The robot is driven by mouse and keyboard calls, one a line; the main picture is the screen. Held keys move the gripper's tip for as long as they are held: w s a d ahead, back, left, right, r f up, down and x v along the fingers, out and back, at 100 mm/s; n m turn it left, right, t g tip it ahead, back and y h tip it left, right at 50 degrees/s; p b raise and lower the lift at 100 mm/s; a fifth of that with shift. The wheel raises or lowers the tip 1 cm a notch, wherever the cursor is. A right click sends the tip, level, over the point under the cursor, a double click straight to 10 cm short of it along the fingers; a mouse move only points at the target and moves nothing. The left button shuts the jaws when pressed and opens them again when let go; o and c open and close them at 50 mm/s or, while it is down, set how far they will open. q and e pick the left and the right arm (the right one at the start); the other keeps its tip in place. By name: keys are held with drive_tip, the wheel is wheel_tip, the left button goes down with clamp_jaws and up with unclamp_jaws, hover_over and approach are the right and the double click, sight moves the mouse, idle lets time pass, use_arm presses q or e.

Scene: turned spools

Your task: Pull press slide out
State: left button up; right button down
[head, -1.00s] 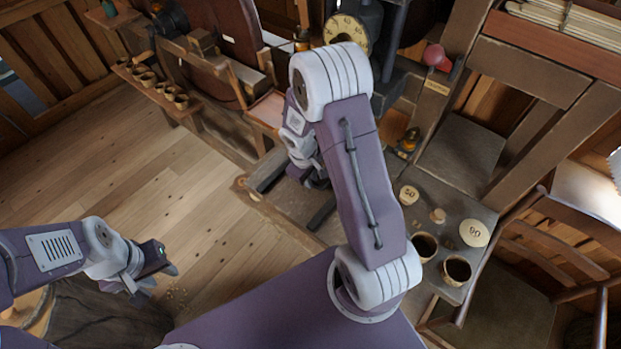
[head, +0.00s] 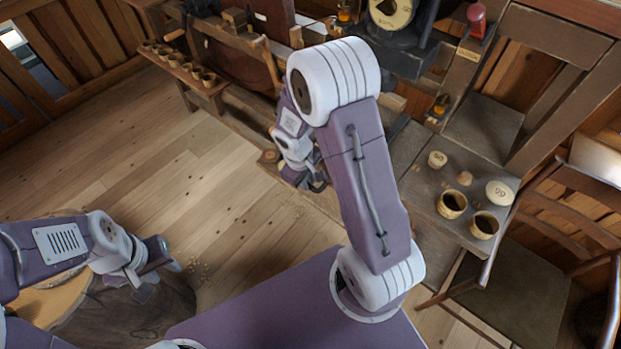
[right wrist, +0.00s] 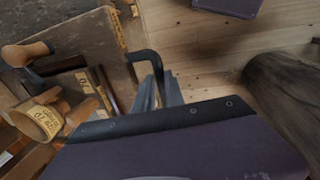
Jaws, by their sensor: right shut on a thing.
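In the right wrist view my right gripper (right wrist: 160,93) is shut on a black bent handle (right wrist: 149,58). The handle meets the edge of a flat brown board (right wrist: 85,45) with a yellow marked strip along its side; this looks like the press slide. In the head view my right gripper (head: 318,183) is low beside the bench, and my own arm hides most of the slide. The dark press (head: 405,52) with a round pale dial (head: 391,12) stands behind. My left gripper (head: 160,276) is open and empty, at the lower left.
Several small cups (head: 183,66) stand on a low shelf at the upper left. A chair (head: 545,250) stands at the right. A stump (head: 130,312) is below my left gripper.

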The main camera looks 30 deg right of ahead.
drive_tip(key=shift+s+a, duration=0.2)
drive_tip(key=shift+a, duration=0.5)
drive_tip(key=c, duration=1.4)
unclamp_jaws()
drive_tip(key=shift+r, duration=0.1)
wheel_tip(320, 180, up, 9)
drive_tip(key=a, duration=0.1)
drive_tip(key=shift+s+a, duration=0.25)
drive_tip(key=shift+s, duration=0.05)
